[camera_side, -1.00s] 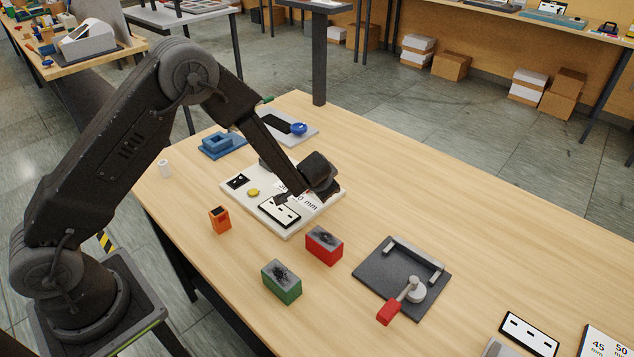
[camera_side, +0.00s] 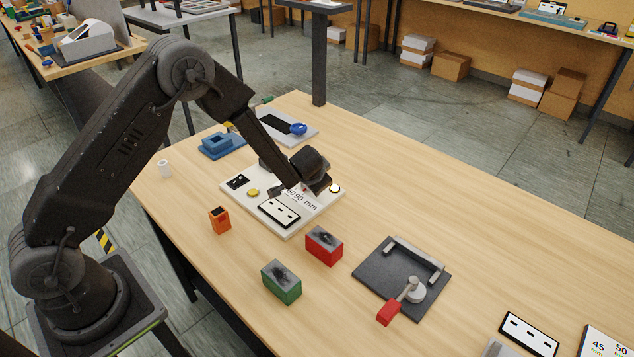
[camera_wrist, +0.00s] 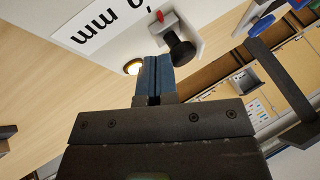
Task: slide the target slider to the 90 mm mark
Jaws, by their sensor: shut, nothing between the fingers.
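The target slider shows in the wrist view as a grey metal block with a black round knob (camera_wrist: 181,48) and a red pointer (camera_wrist: 160,16). It sits at the edge of the white board (camera_wrist: 118,52). My gripper (camera_wrist: 157,62) is shut and empty, its blue fingertips just left of and below the knob; I cannot tell if they touch it. In the side view my gripper (camera_side: 297,187) is low over the white board (camera_side: 237,197) and hides most of the slider.
Red (camera_side: 324,245) and green (camera_side: 281,282) blocks, an orange block (camera_side: 220,220) and a dark fixture (camera_side: 375,279) stand in front.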

